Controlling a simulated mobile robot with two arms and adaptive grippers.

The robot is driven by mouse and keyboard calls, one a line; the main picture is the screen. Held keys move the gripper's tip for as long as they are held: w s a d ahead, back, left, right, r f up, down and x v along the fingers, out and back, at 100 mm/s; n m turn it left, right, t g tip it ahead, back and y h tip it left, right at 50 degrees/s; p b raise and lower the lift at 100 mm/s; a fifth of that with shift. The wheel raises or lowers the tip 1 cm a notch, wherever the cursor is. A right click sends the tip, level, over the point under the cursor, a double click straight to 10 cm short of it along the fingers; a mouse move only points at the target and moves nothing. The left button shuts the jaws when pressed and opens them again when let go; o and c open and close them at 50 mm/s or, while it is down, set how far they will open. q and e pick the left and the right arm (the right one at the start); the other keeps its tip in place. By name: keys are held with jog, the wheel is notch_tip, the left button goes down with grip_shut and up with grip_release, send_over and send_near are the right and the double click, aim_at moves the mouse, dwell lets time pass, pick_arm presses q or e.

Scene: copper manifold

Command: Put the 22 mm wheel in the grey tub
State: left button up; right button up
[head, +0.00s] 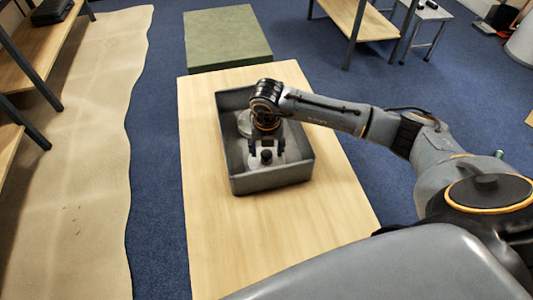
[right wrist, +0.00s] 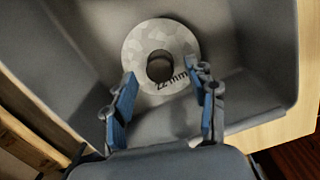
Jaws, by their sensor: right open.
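The 22 mm wheel (right wrist: 138,52) is a pale grey, patchy ring with a dark central hole and "22 mm" printed on it. It lies inside the grey tub (right wrist: 262,65), seemingly flat on the floor. My right gripper (head: 266,157) is down in the tub. In the right wrist view its blue-padded fingers (right wrist: 163,80) are spread and empty, tips at the wheel's near edge; contact is unclear. My left gripper is not seen.
The wooden table (head: 215,245) is bare in front of the tub. A green block-like surface (head: 228,38) stands beyond the table's far end. Shelving (head: 35,60) is at the left, with blue carpet (head: 160,130) between. The tub's walls surround my right gripper.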

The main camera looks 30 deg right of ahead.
aim_at(267, 157)
notch_tip(267, 157, up, 9)
jog(key=s+b, duration=0.1)
jog(key=shift+a, duration=0.2)
dwell(0.5)
